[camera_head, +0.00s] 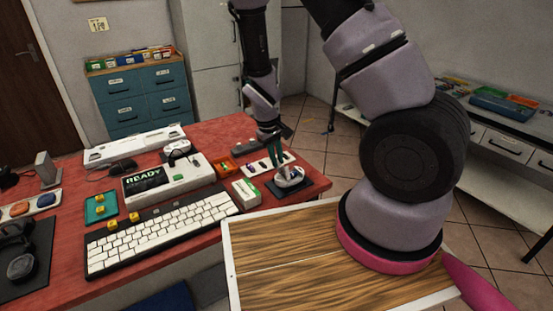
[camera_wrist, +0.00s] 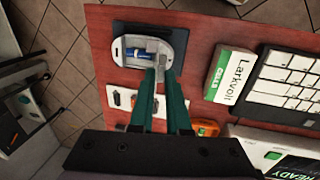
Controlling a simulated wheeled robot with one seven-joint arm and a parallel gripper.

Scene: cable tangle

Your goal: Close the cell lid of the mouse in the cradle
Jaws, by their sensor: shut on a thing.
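The white mouse (camera_wrist: 123,46) lies in the dark cradle (camera_wrist: 119,28) in the wrist view, with its cell bay open towards me. A blue and silver cell (camera_wrist: 139,50) sits in the bay. My gripper (camera_wrist: 161,68) is at the near edge of the bay, its green fingers close together on a thin grey piece, which looks like the cell lid (camera_wrist: 161,61). Most of the lid is hidden by the fingers. In the head view, my gripper (camera_head: 281,166) is pointing down at the mouse (camera_head: 290,177), near the right edge of the red desk.
A white strip with small cells (camera_wrist: 117,98) and an orange tray (camera_wrist: 208,128) lie near the cradle. A green and white box (camera_wrist: 231,76) and a keyboard (camera_wrist: 284,78) stand to the right. A READY device (camera_head: 158,178) is further left on the desk (camera_head: 60,220).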

